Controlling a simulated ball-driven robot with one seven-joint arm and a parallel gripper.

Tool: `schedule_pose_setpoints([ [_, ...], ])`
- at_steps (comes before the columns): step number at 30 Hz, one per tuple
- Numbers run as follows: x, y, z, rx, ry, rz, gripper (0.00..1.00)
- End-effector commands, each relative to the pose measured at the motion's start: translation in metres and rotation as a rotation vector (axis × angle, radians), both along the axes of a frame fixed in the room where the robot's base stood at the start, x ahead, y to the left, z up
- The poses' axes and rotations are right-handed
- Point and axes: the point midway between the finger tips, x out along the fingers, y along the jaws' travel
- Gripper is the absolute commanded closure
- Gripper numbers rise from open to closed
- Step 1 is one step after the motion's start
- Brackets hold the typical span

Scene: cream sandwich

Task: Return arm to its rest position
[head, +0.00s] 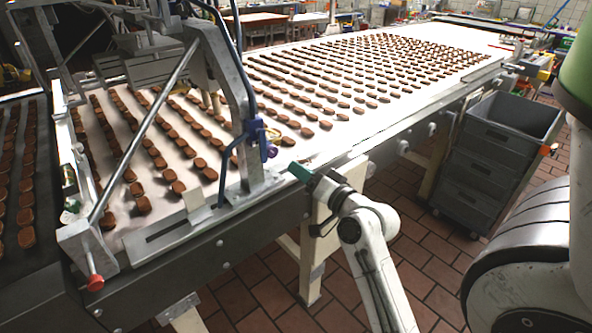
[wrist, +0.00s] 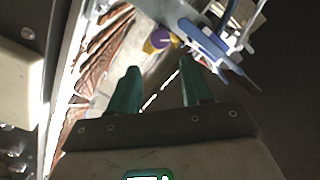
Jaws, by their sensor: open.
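My gripper (head: 299,172) has green fingertips and is at the near edge of the white conveyor (head: 345,135), just right of the metal frame's upright post (head: 250,165). In the wrist view my gripper (wrist: 158,68) has its two green fingers spread apart, with nothing between them. My arm rises from the lower middle of the head view and bends at the elbow beside the conveyor. Rows of brown sandwich biscuits (head: 305,131) lie on the conveyor.
A purple knob (head: 271,151) and a blue bracket (head: 238,150) are close to my gripper. A metal bar (head: 150,130) with a red knob (head: 95,283) crosses the left. A grey crate stack (head: 490,165) stands at the right. Brick-red floor (head: 425,250) lies open between.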

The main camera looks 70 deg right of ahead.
Motion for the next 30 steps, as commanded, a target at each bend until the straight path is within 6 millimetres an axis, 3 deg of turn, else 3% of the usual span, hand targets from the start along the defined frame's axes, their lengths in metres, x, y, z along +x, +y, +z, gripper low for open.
schedule_pose_setpoints([
  [21, -0.001, 0.001, 0.0, 0.0, 0.002, 0.001, 0.52],
  [23, 0.007, 0.012, -0.01, 0.004, 0.046, 0.034, 0.52],
  [26, 0.027, 0.042, -0.037, 0.011, 0.177, 0.129, 0.52],
  [30, 0.048, 0.112, -0.097, 0.006, 0.472, 0.331, 0.52],
])
